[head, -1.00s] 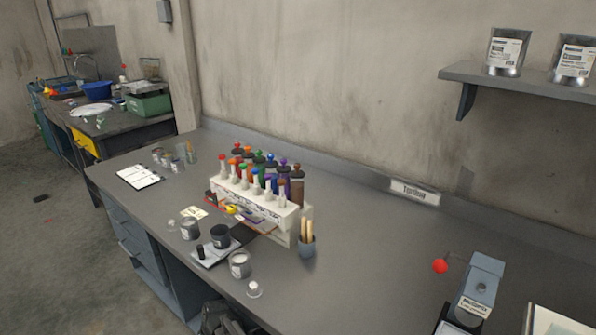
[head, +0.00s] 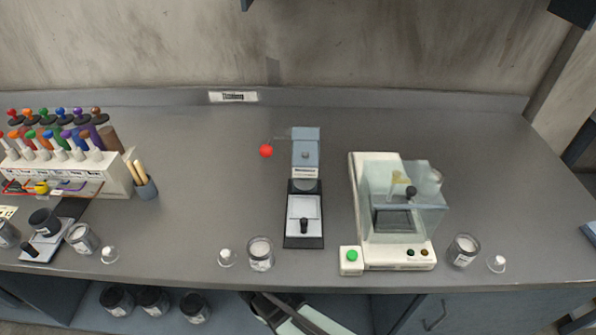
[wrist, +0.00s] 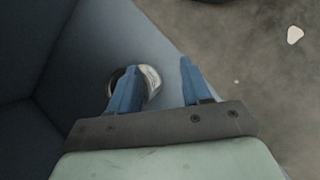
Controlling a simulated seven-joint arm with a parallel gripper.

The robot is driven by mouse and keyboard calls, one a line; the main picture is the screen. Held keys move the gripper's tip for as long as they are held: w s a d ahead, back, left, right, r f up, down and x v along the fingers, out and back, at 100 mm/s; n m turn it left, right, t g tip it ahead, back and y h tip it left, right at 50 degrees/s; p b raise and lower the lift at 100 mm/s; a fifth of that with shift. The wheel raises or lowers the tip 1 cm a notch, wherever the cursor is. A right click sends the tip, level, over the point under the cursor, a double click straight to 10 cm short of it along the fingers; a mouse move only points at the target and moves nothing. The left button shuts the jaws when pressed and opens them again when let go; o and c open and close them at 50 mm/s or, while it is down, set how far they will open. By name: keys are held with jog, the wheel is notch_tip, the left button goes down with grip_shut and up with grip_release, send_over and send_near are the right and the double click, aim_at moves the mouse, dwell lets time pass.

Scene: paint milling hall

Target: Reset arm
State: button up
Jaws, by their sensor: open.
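My gripper (wrist: 158,78) shows in the wrist view with its two blue fingers spread apart, so it is open. Nothing is clamped between the fingers. A round, pale-rimmed thing (wrist: 151,82) shows partly behind the left finger; I cannot tell what it is or how far off it lies. In the head view, part of my arm shows low at the bottom middle, in front of and below the bench edge. The fingertips cannot be made out there.
The grey bench (head: 210,200) carries a paint rack (head: 75,170), a press with a red knob (head: 305,155), a clear-hooded balance (head: 405,210) and jars near the front edge. Dark cans (head: 155,300) stand on a shelf below. In the wrist view, blue-grey panels (wrist: 110,40) lie close left.

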jog(key=s+d+r+m+g+y, duration=0.2)
jog(key=s+d+m, duration=0.3)
jog(key=d, duration=0.7)
jog(key=s+d+r+m+g+y, duration=0.2)
jog(key=s+d+m, duration=0.3)
jog(key=s+d, duration=0.4)
jog(key=d+g+y, duration=0.1)
jog(key=d, duration=0.2)
jog(key=shift+d+m, duration=0.15)
jog(key=shift+m, duration=0.15)
